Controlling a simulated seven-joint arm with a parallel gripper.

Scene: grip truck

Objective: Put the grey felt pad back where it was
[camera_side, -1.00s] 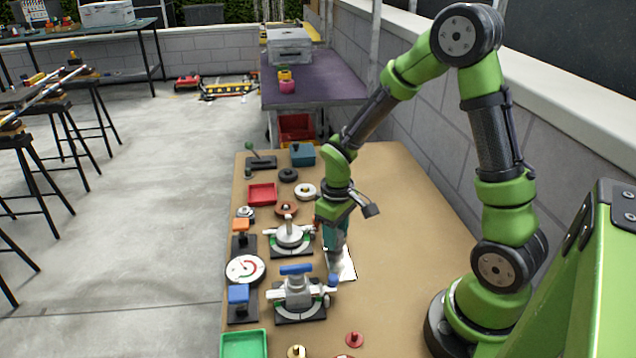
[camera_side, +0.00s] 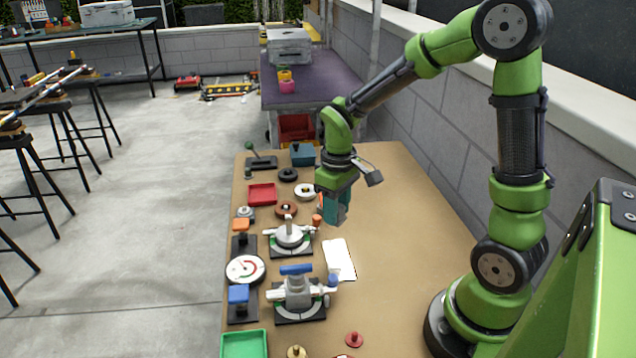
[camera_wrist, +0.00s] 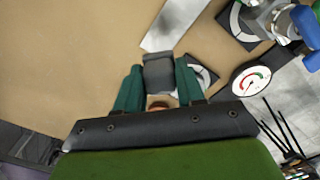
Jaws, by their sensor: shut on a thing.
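My gripper (camera_side: 335,208) is raised above the board, to the right of the upper valve fixture. In the wrist view, its teal fingers (camera_wrist: 158,88) are shut on the grey felt pad (camera_wrist: 158,72), a small dark grey block shape. The fingers stand on either side of the pad. In the side view the pad is hard to tell apart from the fingers. A white sheet (camera_side: 340,259) lies flat on the board, nearer the camera than the gripper, with nothing on it; it also shows in the wrist view (camera_wrist: 172,26).
Two valve-like fixtures (camera_side: 297,293) (camera_side: 289,236) stand along the left of the tan board (camera_side: 400,240). A round gauge (camera_side: 245,269), a red tray (camera_side: 262,194), a green tray (camera_side: 244,345) and a teal box (camera_side: 302,154) are around them. The board's right side is clear.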

